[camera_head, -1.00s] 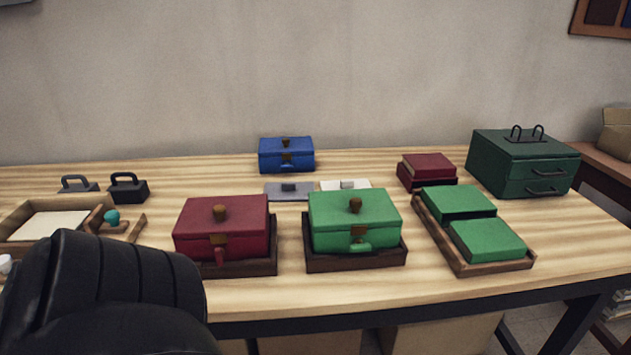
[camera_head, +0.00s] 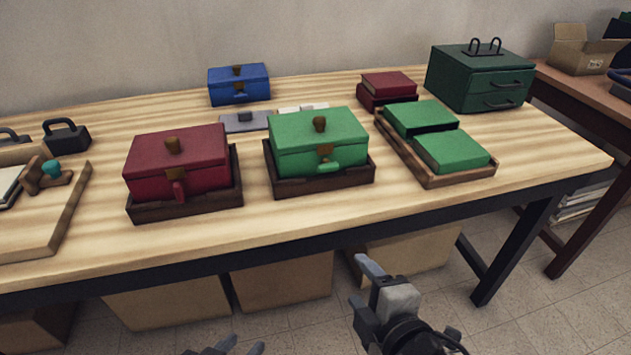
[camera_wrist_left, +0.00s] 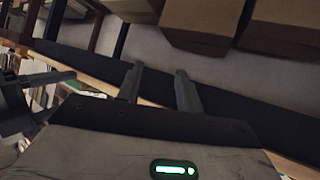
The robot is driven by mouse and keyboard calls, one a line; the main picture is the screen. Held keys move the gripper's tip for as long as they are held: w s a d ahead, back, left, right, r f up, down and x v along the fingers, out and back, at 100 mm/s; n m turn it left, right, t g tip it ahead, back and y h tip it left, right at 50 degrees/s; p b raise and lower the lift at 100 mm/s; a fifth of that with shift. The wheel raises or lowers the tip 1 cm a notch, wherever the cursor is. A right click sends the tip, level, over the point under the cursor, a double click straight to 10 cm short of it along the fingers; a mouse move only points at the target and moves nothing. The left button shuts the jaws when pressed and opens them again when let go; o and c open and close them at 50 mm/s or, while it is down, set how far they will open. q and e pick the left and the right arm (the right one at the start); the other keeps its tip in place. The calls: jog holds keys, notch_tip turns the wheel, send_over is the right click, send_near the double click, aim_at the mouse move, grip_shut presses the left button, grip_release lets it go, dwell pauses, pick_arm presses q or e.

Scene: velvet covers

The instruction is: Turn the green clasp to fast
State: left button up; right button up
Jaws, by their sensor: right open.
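The green box (camera_head: 318,135) sits in a dark wooden tray on the table. Its green clasp (camera_head: 329,166) is on the front face under a brass plate, lying roughly sideways. No gripper touches it. My right gripper (camera_head: 362,284) is open and empty in front of the table edge, below and right of the green box. My left gripper (camera_head: 237,347) shows only its fingertips at the bottom edge of the head view. In the left wrist view, its two fingers (camera_wrist_left: 160,72) are apart with nothing between them.
A red box (camera_head: 176,153) with a hanging red clasp stands left of the green box. A tray with green blocks (camera_head: 450,152) lies to its right, a blue box (camera_head: 239,85) behind. The dark table edge (camera_head: 230,262) lies between the grippers and the boxes. Cardboard boxes stand below.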

aim_at(329, 170)
jog(key=w+r+n+t+b, duration=0.4)
jog(key=r+n, duration=0.3)
jog(key=n, duration=1.3)
jog(key=shift+t, duration=0.3)
jog(key=x, duration=1)
jog(key=a+x, duration=0.1)
jog(key=x, duration=0.4)
jog(key=shift+w+r, duration=0.2)
jog(key=shift+w, duration=0.05)
jog(key=c, duration=1)
